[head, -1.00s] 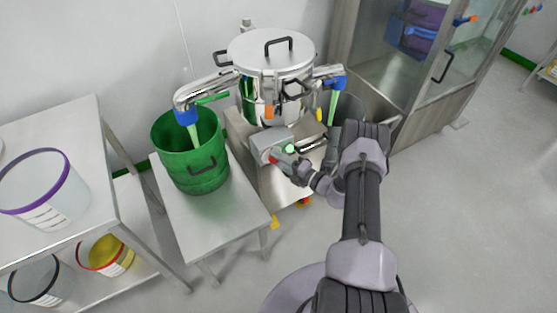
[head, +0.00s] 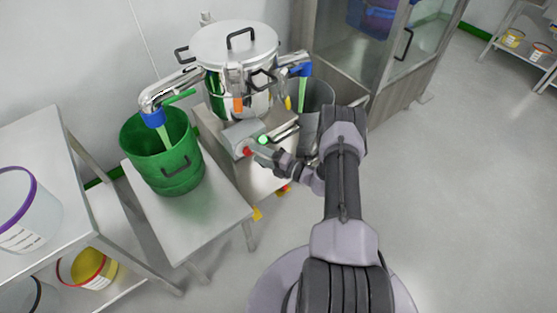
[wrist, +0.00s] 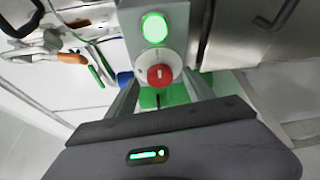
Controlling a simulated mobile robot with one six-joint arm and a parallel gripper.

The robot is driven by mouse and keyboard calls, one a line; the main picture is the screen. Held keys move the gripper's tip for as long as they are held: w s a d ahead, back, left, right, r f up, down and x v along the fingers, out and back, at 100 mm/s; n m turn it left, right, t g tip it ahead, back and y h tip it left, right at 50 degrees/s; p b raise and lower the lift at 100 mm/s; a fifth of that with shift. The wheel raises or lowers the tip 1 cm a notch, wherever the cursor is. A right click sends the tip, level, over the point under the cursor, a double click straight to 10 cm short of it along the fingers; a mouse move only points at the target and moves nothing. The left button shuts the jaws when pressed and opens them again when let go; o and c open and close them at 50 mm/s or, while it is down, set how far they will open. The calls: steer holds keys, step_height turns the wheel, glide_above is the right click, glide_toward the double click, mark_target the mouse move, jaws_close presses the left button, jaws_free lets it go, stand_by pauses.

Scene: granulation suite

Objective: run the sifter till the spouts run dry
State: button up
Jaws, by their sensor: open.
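The steel sifter (head: 226,80) stands with its round lid on. Its left spout (head: 170,87) ends in a blue collar over a green drum (head: 160,160). Its right spout (head: 297,62) ends in a blue collar over a grey bin (head: 318,94). A pale green strip shows below each collar, like running material. The grey control box (head: 241,134) has a lit green button (wrist: 155,27) and a red knob (wrist: 160,75). My gripper (wrist: 160,84) is open, its fingers either side of and just below the knob; contact is unclear.
The drum sits on a low steel table (head: 205,225). A shelf (head: 40,150) with pails stands at the left. A glass-doored cabinet (head: 400,100) stands behind at the right. The floor at the right is clear.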

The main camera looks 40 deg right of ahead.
steer(key=f+p+v, duration=0.1)
steer(key=p+v, duration=0.2)
steer(key=v, duration=1.2)
steer(key=shift+r+p, duration=0.3)
steer(key=shift+r, duration=0.15)
steer(key=shift+w, duration=0.1)
stand_by(3.5)
